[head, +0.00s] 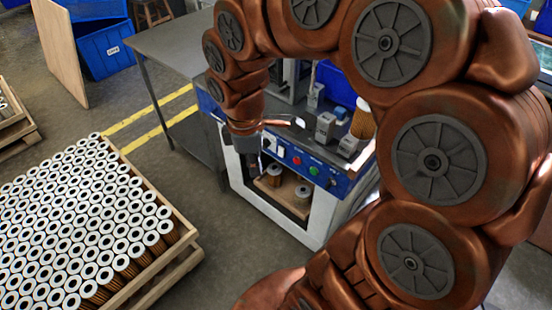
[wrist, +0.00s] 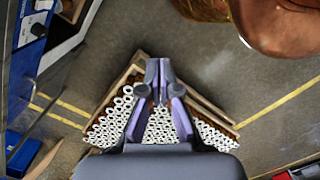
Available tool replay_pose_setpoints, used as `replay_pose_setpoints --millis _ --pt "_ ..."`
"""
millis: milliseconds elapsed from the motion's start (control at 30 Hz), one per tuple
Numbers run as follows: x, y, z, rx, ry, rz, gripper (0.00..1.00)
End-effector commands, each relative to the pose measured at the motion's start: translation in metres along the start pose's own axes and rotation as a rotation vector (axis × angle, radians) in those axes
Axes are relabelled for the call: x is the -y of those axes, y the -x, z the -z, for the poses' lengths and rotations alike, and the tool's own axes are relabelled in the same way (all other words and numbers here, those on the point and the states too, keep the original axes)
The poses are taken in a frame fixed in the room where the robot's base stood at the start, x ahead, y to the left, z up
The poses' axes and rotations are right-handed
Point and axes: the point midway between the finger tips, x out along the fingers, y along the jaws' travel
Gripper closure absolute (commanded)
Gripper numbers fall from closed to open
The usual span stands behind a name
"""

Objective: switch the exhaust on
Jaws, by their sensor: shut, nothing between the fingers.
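A white machine carries a blue control panel (head: 300,163) on its front. On the panel are a white switch-like part (head: 269,145), a red button (head: 296,160), a green button (head: 313,170) and a dark knob (head: 332,183). Which one is the exhaust switch cannot be read. Part of the panel also shows at the upper left of the wrist view (wrist: 33,38), with a dark knob (wrist: 38,29). My gripper (head: 254,172) points down in front of the panel's left end. In the wrist view its fingers (wrist: 158,90) are together and hold nothing.
Filter cartridges stand in the open bay (head: 273,185) below the panel. A wooden pallet (head: 165,275) packed with cartridges lies on the floor at left. A grey table (head: 175,42) adjoins the machine. Floor between pallet and machine is clear.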

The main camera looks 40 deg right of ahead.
Motion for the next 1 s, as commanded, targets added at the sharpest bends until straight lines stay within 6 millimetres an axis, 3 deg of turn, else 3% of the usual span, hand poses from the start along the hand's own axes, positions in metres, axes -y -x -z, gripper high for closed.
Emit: replay_pose_setpoints --millis 33,300,500,700,1000 --pt "-0.019 -0.015 0.005 -0.003 0.083 -0.004 1.00" --pt "-0.120 -0.061 0.008 0.007 0.546 -0.065 1.00" --pt "-0.168 -0.087 -0.002 0.034 0.757 -0.088 1.00" --pt "-0.184 -0.095 -0.007 0.047 0.833 -0.094 1.00" --pt "-0.184 -0.095 -0.007 0.047 0.835 -0.095 1.00"
